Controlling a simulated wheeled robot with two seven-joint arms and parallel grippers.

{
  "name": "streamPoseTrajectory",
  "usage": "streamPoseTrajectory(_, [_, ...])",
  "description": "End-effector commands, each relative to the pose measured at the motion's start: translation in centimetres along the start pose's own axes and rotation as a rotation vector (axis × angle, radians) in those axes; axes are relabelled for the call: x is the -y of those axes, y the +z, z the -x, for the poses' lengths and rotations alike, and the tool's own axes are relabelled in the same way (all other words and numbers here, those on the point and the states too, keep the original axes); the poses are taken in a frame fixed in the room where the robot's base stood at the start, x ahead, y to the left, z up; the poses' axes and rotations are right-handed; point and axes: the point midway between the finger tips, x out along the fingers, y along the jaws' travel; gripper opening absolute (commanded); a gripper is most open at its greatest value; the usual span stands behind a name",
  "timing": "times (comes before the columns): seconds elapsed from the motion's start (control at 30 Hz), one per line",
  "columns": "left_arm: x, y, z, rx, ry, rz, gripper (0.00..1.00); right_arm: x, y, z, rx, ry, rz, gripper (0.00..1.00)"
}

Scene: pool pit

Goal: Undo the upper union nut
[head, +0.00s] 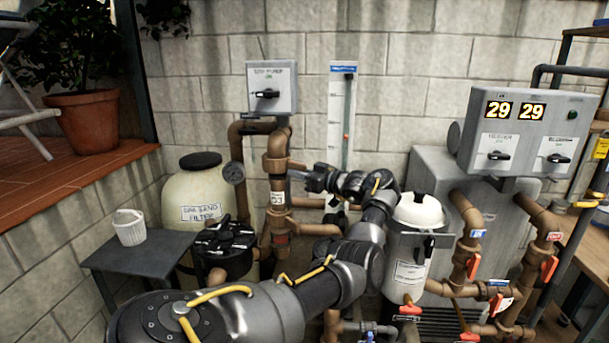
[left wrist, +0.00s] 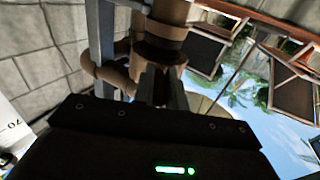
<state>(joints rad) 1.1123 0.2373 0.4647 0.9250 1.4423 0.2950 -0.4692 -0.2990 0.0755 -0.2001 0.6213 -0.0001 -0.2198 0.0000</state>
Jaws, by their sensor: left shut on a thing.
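The grip contact is too dark to see clearly there. A lower collar with a red label (head: 281,240) sits further down the same pipe. My right gripper is not in view.
A switch box (head: 271,88) hangs above the pipe. A pressure gauge (head: 234,173) and cream sand filter (head: 196,190) stand left. A white-lidded canister (head: 419,212) stands right of my forearm. A grey heater cabinet (head: 440,165) and valved pipes crowd the right.

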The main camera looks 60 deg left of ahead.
Motion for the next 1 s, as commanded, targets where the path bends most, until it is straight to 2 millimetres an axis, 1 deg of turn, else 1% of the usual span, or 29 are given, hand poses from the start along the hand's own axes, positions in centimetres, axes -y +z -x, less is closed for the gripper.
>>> streamPoseTrajectory(0.03, [0.4, 1.1, -0.3, 0.017, -0.013, -0.014, 0.00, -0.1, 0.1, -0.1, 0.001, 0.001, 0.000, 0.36])
streamPoseTrajectory(0.17, [0.4, 1.0, -0.3, 0.017, -0.013, -0.014, 0.00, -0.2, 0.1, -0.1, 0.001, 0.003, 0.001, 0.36])
streamPoseTrajectory(0.2, [0.4, 1.0, -0.3, 0.017, -0.013, -0.014, 0.17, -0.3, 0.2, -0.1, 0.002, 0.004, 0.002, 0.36])
streamPoseTrajectory(0.33, [0.2, 0.8, -0.1, 0.014, -0.010, -0.010, 0.34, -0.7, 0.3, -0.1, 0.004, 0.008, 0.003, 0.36])
streamPoseTrajectory(0.67, [0.1, 0.4, 0.2, 0.009, -0.004, -0.005, 0.35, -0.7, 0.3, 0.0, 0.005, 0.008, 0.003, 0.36])
streamPoseTrajectory(0.77, [0.0, 0.5, 0.8, 0.010, -0.003, -0.004, 0.35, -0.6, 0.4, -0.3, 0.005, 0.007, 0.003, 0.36])
streamPoseTrajectory(0.87, [0.0, 0.6, 2.3, 0.011, -0.002, -0.003, 0.35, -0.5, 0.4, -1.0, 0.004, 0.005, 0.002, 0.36])
streamPoseTrajectory(1.0, [0.0, 0.8, 5.1, 0.014, -0.002, -0.003, 0.35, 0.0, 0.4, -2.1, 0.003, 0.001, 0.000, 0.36])
